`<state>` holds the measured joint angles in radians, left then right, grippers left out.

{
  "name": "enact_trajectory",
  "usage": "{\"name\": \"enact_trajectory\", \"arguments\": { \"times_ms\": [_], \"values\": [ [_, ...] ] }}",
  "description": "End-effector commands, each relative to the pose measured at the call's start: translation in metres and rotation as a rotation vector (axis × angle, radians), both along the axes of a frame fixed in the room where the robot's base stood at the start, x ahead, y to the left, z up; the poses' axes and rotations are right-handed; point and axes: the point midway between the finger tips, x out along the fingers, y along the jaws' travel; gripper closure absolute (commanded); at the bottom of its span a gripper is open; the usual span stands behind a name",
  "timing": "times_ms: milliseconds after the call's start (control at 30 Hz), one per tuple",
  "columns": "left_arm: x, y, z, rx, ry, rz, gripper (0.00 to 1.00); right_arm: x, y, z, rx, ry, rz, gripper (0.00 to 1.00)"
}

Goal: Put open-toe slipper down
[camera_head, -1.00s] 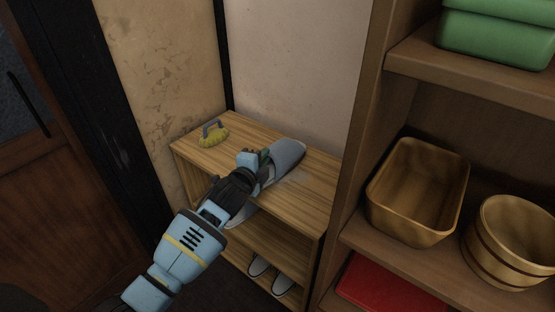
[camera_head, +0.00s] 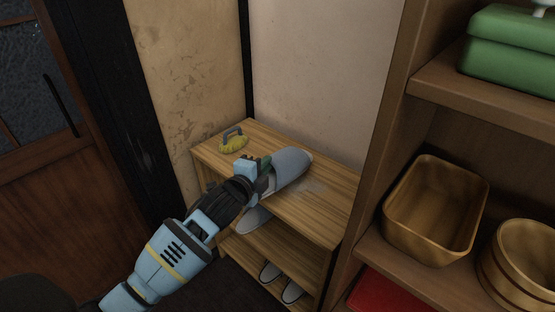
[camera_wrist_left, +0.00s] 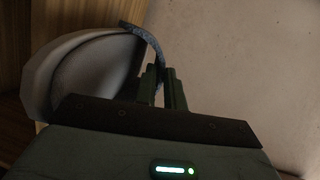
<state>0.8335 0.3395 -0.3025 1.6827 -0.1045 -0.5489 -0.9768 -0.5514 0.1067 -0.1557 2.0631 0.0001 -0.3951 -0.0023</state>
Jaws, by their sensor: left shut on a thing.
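My left gripper (camera_head: 264,175) is shut on a grey open-toe slipper (camera_head: 291,166) over the wooden top of a small shelf unit (camera_head: 325,222). I cannot tell whether the slipper touches the top. In the left wrist view, the fingers (camera_wrist_left: 162,90) pinch its thin dark edge, and the slipper's pale, hollow body (camera_wrist_left: 85,70) shows to the left. The gripper hides part of it in the head view. My right gripper is not in view.
A yellow brush with a grey handle (camera_head: 233,142) lies at the top's back left. Other slippers (camera_head: 291,291) are on the shelves below. A taller shelf (camera_head: 385,190) on the right holds a wooden basin (camera_head: 433,212) and bucket. Walls close off the back.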

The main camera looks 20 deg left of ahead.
Motion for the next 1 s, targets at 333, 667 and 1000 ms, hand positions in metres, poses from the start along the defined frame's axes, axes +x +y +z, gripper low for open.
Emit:
{"name": "enact_trajectory", "arguments": {
  "times_ms": [333, 667, 1000],
  "values": [
    [-0.071, 0.034, 0.008, 0.002, 0.000, 0.000, 1.00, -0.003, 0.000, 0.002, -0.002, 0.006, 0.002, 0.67],
    [-0.091, 0.044, 0.010, -0.001, -0.001, 0.000, 1.00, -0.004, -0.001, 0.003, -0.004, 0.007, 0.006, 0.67],
    [-0.111, 0.020, 0.014, 0.008, 0.005, -0.008, 1.00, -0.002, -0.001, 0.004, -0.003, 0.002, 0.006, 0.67]
  ]
}}
